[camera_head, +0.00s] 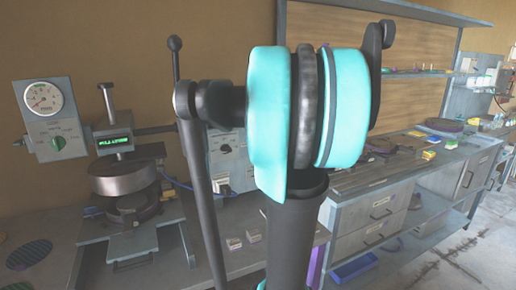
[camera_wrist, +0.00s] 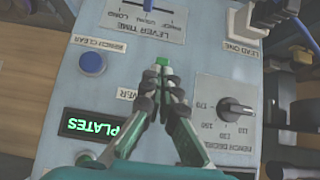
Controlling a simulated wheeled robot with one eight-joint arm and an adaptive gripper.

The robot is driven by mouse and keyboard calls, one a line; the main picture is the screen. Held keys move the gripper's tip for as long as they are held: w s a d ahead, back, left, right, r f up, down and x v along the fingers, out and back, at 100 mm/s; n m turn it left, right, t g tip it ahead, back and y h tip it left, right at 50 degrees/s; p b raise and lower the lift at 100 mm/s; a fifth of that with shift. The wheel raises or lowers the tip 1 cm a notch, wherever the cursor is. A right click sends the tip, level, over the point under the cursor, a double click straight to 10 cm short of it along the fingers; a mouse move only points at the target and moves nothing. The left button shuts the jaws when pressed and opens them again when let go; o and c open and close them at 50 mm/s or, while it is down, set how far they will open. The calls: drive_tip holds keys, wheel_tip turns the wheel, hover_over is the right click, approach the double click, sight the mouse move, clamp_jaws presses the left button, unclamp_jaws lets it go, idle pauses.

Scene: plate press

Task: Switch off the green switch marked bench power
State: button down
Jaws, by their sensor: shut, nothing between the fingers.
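In the wrist view, the small green switch (camera_wrist: 162,61) shows just beyond my fingertips on a grey-blue panel (camera_wrist: 185,60). A label ending in "WER" (camera_wrist: 126,94) is partly hidden behind my left finger. My gripper (camera_wrist: 159,75) is shut and empty, its tips close together at the switch. Whether they touch it, and which way the switch is set, I cannot tell. In the head view, my arm hides most of the control box (camera_head: 228,150), and neither switch nor gripper can be made out.
The panel also carries a blue "bench clear" button (camera_wrist: 92,63), a black "bench degrees" dial (camera_wrist: 235,106) and a lit "plates" display (camera_wrist: 92,127). A white plug (camera_wrist: 245,20) with cables is at upper right. A plate press (camera_head: 125,180) stands left on the bench.

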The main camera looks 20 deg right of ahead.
drive_tip(key=t, duration=0.1)
drive_tip(key=f+t, duration=0.1)
drive_tip(key=t, duration=0.1)
drive_tip(key=shift+s+f, duration=0.25)
drive_tip(key=shift+s, duration=0.05)
drive_tip(key=shift+r, duration=0.1)
drive_tip(key=shift+r, duration=0.75)
